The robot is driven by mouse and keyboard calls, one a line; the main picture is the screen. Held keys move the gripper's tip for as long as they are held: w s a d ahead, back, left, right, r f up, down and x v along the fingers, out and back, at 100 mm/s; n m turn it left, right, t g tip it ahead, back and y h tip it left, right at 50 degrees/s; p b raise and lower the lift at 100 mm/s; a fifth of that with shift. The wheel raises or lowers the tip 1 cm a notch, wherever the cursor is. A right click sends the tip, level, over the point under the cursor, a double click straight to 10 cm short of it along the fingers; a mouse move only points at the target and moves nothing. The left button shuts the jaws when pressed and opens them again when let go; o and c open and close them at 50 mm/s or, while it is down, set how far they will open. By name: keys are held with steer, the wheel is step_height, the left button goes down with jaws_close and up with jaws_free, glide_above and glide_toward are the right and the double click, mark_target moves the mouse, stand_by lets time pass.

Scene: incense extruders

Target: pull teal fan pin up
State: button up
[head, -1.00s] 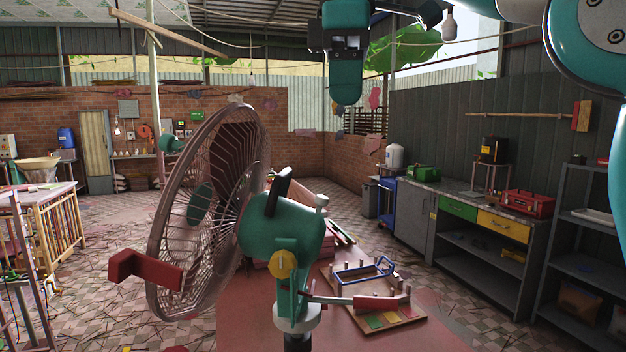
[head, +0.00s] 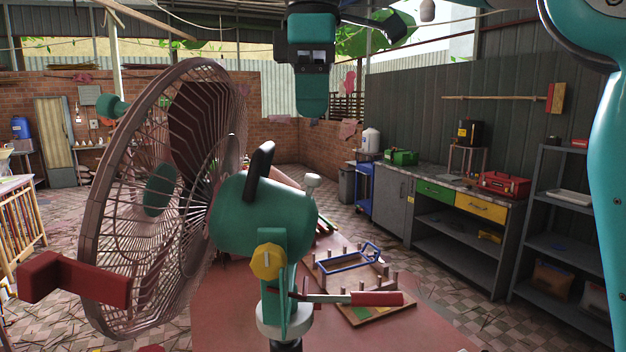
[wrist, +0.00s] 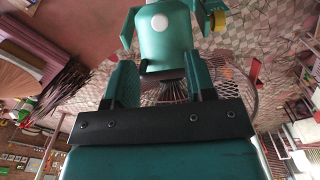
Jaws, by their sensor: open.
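The teal fan's motor housing (head: 262,215) stands in the middle of the head view on a teal stem. Its pale pin (head: 311,181) sticks up from the right rear of the housing, with a round knob on top. A black handle (head: 260,169) rises beside it. My gripper (head: 312,112) points down above the pin, with a clear gap between them. In the wrist view, my gripper (wrist: 164,72) has its two teal fingers apart with nothing between them. The pin's round white top (wrist: 160,22) shows beyond the fingertips, against the teal housing.
The large fan cage (head: 150,200) stands left of the housing. A yellow knob (head: 267,261) is on the fan's bracket. A wooden pegged board (head: 365,312) and a red-handled tool (head: 375,299) are low behind the fan on a red surface. A workbench (head: 455,195) stands right.

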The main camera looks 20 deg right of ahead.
mark_target(313, 175)
step_height(313, 175, down, 9)
steer(key=shift+f+b, duration=0.2)
steer(key=shift+b, duration=0.55)
